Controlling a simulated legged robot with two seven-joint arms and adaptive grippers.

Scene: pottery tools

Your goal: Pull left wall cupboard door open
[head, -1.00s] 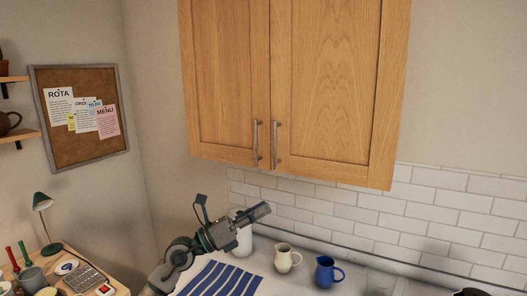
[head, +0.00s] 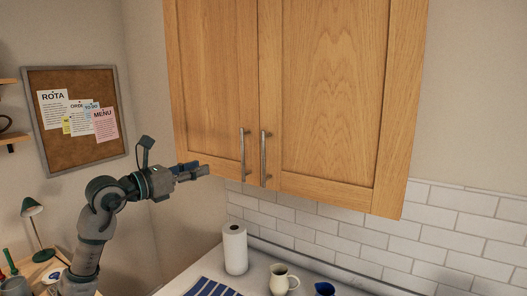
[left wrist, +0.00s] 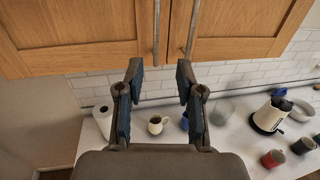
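The wooden wall cupboard has two shut doors side by side. The left door (head: 210,85) carries a vertical metal bar handle (head: 242,155) near its lower inner edge; this handle also shows in the left wrist view (left wrist: 157,32). The right door (head: 325,90) has a matching handle (head: 264,158) close beside it. My left gripper (head: 207,170) is raised near the lower part of the left door, left of its handle and apart from it. In the left wrist view its two fingers (left wrist: 158,82) are spread, with nothing between them. My right gripper is not in view.
A kettle (left wrist: 268,117) stands farther right. A corkboard (head: 75,117) hangs on the left wall.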

